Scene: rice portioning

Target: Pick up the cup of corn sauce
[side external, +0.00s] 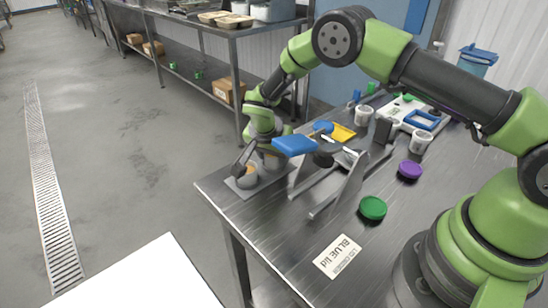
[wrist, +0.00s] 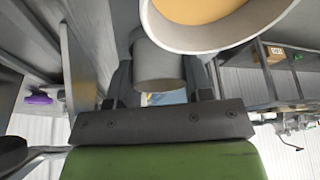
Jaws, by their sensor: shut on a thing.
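A second cup with orange contents (wrist: 205,10) is close to the camera in the wrist view; in the side view a cup (side external: 272,161) stands partly hidden beside my wrist.
A grey stand with angled plates (side external: 345,190) and a blue block (side external: 295,145) are right of my gripper. A green lid (side external: 372,208), a purple lid (side external: 410,170) and white cups (side external: 421,142) lie farther right.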

